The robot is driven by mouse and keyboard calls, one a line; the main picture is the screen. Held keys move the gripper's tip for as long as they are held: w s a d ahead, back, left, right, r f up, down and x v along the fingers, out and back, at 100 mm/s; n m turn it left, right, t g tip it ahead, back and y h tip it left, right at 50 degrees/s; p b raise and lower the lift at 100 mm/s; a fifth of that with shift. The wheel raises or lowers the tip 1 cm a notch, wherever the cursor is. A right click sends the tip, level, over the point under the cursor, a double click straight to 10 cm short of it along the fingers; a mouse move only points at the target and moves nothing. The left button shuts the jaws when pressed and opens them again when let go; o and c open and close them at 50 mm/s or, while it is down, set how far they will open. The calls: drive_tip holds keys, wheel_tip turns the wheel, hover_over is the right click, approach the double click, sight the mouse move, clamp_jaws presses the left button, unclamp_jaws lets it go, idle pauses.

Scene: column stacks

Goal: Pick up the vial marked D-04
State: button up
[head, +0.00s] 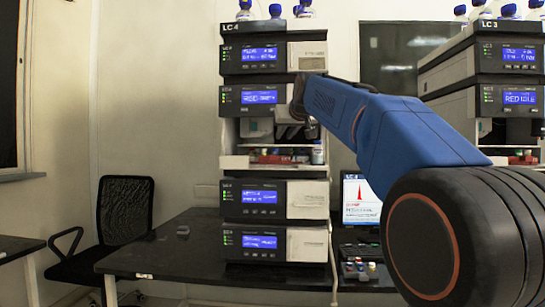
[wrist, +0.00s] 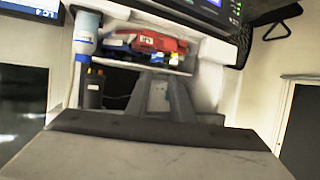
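My gripper (wrist: 160,76) shows in the wrist view as two dark grey fingers standing apart. A pale patch shows in the gap between them, and I cannot tell what it is. In the head view my blue arm reaches to the open bay of the LC4 stack (head: 257,55), and its end is partly hidden there.
The bay holds red items (head: 272,158) and a white-and-blue bottle (head: 318,152); a similar bottle shows in the wrist view (wrist: 84,38). A monitor (head: 361,199) stands right of the stack. The dark bench (head: 170,250) is mostly clear at left. A black chair (head: 123,210) stands beyond it.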

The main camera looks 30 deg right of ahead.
drive_tip(key=x, duration=1.4)
drive_tip(key=shift+d, duration=0.1)
drive_tip(key=c, duration=0.5)
